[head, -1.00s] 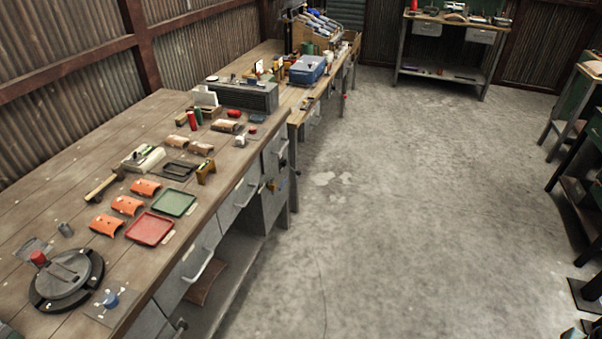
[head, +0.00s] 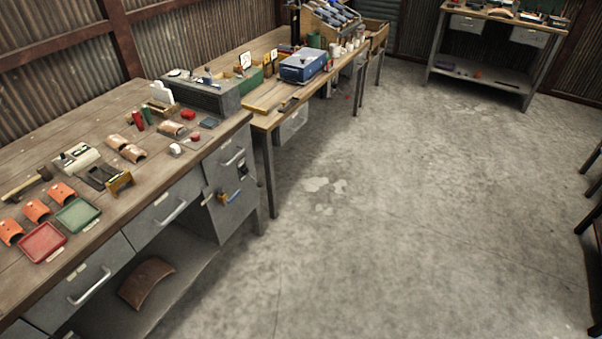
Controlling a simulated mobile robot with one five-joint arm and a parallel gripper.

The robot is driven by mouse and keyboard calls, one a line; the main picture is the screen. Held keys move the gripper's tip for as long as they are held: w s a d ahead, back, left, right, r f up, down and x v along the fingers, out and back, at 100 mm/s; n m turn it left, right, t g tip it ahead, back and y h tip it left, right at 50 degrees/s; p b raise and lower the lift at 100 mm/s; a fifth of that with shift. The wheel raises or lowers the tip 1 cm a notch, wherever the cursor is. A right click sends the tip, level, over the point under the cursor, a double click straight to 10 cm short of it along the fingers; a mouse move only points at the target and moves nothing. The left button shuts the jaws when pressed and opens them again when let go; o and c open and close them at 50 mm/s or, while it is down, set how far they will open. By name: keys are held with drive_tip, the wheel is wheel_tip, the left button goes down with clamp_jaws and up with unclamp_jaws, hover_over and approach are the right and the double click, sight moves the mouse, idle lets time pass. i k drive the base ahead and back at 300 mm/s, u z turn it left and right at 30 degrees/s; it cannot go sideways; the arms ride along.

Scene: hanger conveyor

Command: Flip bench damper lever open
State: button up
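The long wooden bench (head: 93,120) runs along the left wall. A dark grey ribbed box (head: 205,98) sits at its far end, with small parts on top that are too small to make out. A small yellow and blue handle-like part (head: 231,197) sticks out from the grey cabinet (head: 236,218) under the bench's right end. I cannot tell which part is the damper lever, or whether it is open or shut. My gripper is not in view.
Orange curved tiles (head: 37,210), a red tray (head: 42,242), a green tray (head: 78,215) and a hammer (head: 27,184) lie on the bench. A second bench with a blue box (head: 303,65) stands behind. The concrete floor (head: 400,200) at right is clear.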

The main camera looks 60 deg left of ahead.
sight(254, 179)
drive_tip(key=u, duration=0.05)
drive_tip(key=i, duration=0.8)
drive_tip(key=u, duration=3.7)
drive_tip(key=i, duration=2)
drive_tip(key=z, duration=0.05)
